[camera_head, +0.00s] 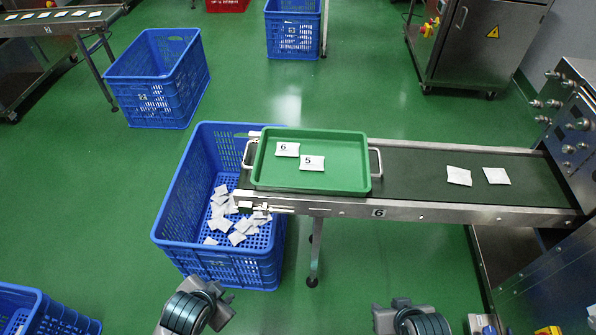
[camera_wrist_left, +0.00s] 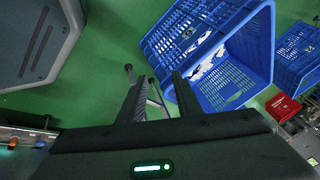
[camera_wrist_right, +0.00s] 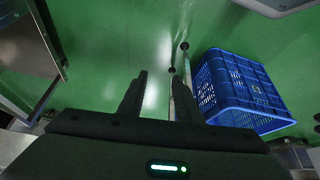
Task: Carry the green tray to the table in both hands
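The green tray (camera_head: 340,165) rests on the end of the conveyor in the head view, with a metal handle at its left (camera_head: 249,154) and right (camera_head: 377,162) ends. Two white teabags marked 6 (camera_head: 287,149) and 5 (camera_head: 312,163) lie in it. My left gripper (camera_wrist_left: 161,92) is open and empty in the left wrist view, its fingers apart. My right gripper (camera_wrist_right: 160,95) is open and empty in the right wrist view. In the head view only parts of my arms show at the bottom edge, well short of the tray. No table is clearly identifiable.
A blue crate (camera_head: 180,215) with loose teabags stands under the conveyor's left end. Two more teabags (camera_head: 459,176) lie on the conveyor belt (camera_head: 420,170). Other blue crates (camera_head: 157,80) stand around. A machine (camera_head: 575,130) is at the right. Green floor (camera_head: 390,275) is open in front of the conveyor.

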